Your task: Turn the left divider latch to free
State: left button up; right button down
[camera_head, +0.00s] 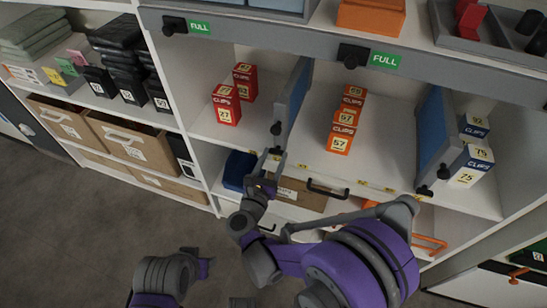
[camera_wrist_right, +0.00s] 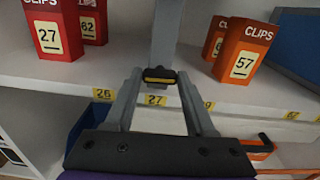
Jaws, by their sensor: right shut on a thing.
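The left divider (camera_head: 292,95) is a blue upright panel between the red and orange CLIPS boxes. The left divider latch, a dark bar with a yellow line, shows in the wrist view (camera_wrist_right: 160,75) at the foot of the divider's grey front post (camera_wrist_right: 166,35). My right gripper (camera_head: 272,157) is at the divider's foot. In the wrist view its two fingers (camera_wrist_right: 160,80) are shut on the latch, one on each side. The gripper partly hides the latch in the head view. My left gripper does not show.
Red boxes (camera_head: 227,104) stand left of the divider, orange boxes (camera_head: 342,130) right of it. The right divider (camera_head: 434,120) has black fittings low at its front. The shelf edge carries yellow number labels (camera_wrist_right: 156,99). A rail with green FULL signs (camera_head: 385,60) runs above.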

jog(key=n, duration=0.4)
jog(key=shift+n, duration=0.4)
jog(key=n, duration=0.9)
jog(key=shift+w+b, duration=0.1)
jog(key=shift+b, duration=0.2)
jog(key=shift+n, duration=1.7)
jog(key=shift+c, duration=1.2)
grip_release()
jog(key=shift+f, duration=0.1)
